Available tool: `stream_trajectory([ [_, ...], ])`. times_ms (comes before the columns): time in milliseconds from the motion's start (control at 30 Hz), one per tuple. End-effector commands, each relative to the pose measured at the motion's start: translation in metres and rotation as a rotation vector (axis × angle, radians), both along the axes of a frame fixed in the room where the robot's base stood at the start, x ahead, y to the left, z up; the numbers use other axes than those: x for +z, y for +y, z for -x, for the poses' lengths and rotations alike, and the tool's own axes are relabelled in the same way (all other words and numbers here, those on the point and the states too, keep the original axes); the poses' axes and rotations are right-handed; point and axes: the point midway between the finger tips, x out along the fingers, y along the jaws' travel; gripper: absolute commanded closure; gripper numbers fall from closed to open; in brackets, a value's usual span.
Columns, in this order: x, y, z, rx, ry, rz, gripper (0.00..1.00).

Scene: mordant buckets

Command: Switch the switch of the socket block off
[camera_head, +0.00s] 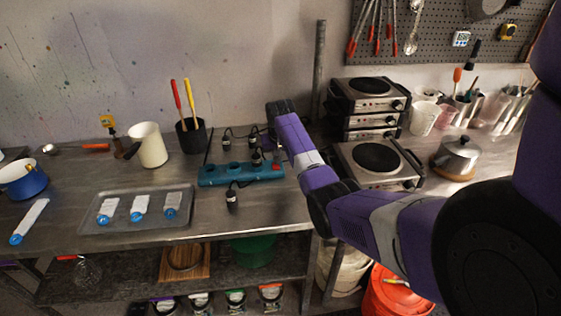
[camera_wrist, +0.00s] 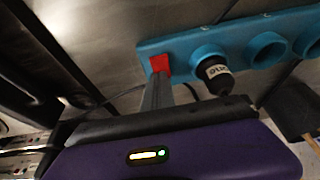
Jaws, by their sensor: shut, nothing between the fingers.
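The teal socket block (camera_head: 240,178) lies on the metal table in the head view. It also fills the upper part of the wrist view (camera_wrist: 225,40). Its red switch (camera_wrist: 160,62) is at one end and shows in the head view (camera_head: 276,165) at the right end. Round sockets run along the rest, and a black labelled plug (camera_wrist: 216,74) sits in the one nearest the switch. My gripper (camera_wrist: 158,82) is shut and empty, with its fingertips right at the red switch. I cannot tell whether they touch it, nor which way the switch is tilted.
A loose black plug (camera_head: 232,198) lies in front of the block, with cables behind. A grey tray (camera_head: 125,222) is to the left. A black cup (camera_head: 191,138) stands behind. Hot plates (camera_head: 375,160) are close on the right beside my arm.

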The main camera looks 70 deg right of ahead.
Motion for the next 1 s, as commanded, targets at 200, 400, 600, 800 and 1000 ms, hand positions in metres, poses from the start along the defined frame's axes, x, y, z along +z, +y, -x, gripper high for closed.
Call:
stream_trajectory([
  [200,0.000,0.002,0.001,0.001,0.001,-0.002,1.00],
  [400,0.001,0.006,0.003,0.002,0.004,-0.004,1.00],
  [600,0.001,0.013,0.006,0.002,0.005,-0.005,1.00],
  [800,0.000,0.016,0.008,0.002,0.004,-0.005,1.00],
  [1000,0.000,0.016,0.008,0.002,0.003,-0.003,1.00],
])
